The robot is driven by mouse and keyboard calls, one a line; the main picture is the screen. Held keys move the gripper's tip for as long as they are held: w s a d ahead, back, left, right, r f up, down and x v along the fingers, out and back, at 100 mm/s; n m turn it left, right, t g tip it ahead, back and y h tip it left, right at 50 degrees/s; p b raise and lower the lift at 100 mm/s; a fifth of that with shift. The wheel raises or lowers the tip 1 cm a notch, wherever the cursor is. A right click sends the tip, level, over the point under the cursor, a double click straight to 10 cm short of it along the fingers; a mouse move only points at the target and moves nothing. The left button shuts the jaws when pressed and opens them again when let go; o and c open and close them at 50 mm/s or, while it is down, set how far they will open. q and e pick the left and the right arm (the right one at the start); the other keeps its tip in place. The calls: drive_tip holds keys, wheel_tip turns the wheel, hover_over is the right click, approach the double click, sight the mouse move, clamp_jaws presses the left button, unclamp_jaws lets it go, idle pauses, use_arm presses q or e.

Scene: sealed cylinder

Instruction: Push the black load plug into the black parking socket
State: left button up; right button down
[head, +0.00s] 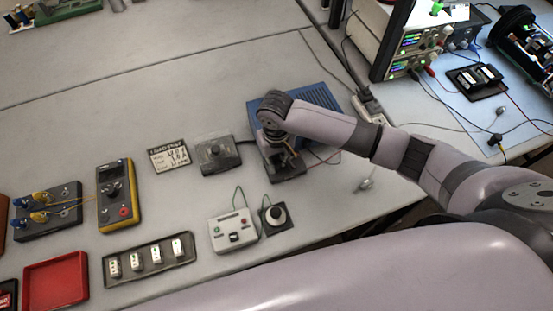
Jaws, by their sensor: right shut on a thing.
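My right gripper (284,158) points down over a dark block (290,175) in front of the blue ribbed box. It is shut, and its fingers are small and partly shaded by the wrist. The black load plug between the fingers is hidden, or too dark to tell from them. A thin dark lead (325,160) runs off to the right of the fingers. The black parking socket cannot be told apart from the dark block under the fingers; whether the plug touches it is hidden. My left gripper is not in view.
A blue ribbed box (312,102) stands behind the gripper. A yellow multimeter (117,195) is left.

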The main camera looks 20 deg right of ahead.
drive_tip(key=shift+f, duration=0.35)
drive_tip(key=c, duration=1.4)
unclamp_jaws()
wheel_tip(320, 180, up, 12)
drive_tip(key=shift+a+f, duration=0.1)
